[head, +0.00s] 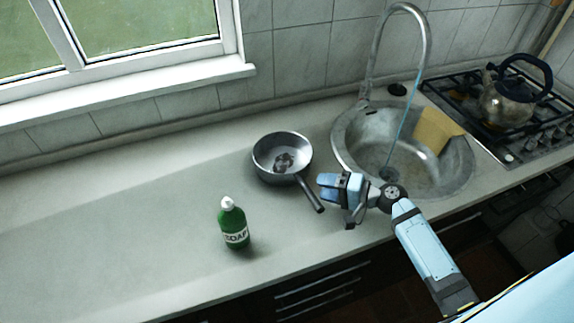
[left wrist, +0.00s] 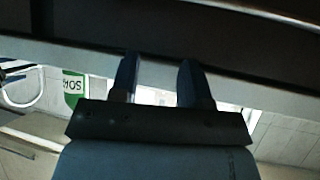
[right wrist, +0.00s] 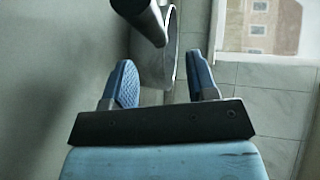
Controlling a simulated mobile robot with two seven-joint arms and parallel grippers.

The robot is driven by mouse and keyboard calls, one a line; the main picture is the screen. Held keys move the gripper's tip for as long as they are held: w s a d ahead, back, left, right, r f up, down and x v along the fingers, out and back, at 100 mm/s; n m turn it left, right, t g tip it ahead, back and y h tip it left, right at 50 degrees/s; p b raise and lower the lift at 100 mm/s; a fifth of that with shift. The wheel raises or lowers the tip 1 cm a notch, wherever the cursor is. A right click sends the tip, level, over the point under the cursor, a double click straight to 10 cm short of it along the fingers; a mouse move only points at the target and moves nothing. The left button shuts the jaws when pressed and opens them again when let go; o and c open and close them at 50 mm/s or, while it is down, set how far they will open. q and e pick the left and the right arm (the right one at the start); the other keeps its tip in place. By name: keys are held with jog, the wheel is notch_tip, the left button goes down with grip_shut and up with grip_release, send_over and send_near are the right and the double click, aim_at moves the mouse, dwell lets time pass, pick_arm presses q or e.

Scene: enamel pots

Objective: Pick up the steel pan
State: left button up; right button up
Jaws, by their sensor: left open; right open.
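The steel pan (head: 277,150) sits on the counter left of the sink, its dark handle (head: 311,195) pointing toward the front right. My right gripper (head: 337,199) is open and empty, just right of the handle. In the right wrist view the pan (right wrist: 157,65) and handle (right wrist: 145,20) show beyond the open fingers (right wrist: 160,72); the handle is not gripped. My left gripper (left wrist: 157,68) is open and empty in the left wrist view, and outside the head view.
A green soap bottle (head: 234,226) stands near the counter's front edge, left of the handle; it also shows in the left wrist view (left wrist: 73,88). The sink (head: 350,138) with its tall tap (head: 428,45) lies behind my right gripper. A kettle (head: 508,100) stands on the stove. The left counter is clear.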

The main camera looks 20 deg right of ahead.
aim_at(307, 184)
jog(key=shift+w+a, duration=0.4)
jog(key=shift+a, duration=0.05)
jog(key=p+x, duration=0.1)
jog(key=x, duration=0.2)
jog(key=shift+w+a+f+p, duration=0.2)
jog(key=shift+a+p, duration=0.1)
jog(key=shift+w+a+f, duration=0.2)
jog(key=shift+w+a, duration=0.05)
jog(key=shift+a, duration=0.05)
jog(key=shift+c, duration=0.3)
jog(key=shift+r, duration=0.1)
grip_shut()
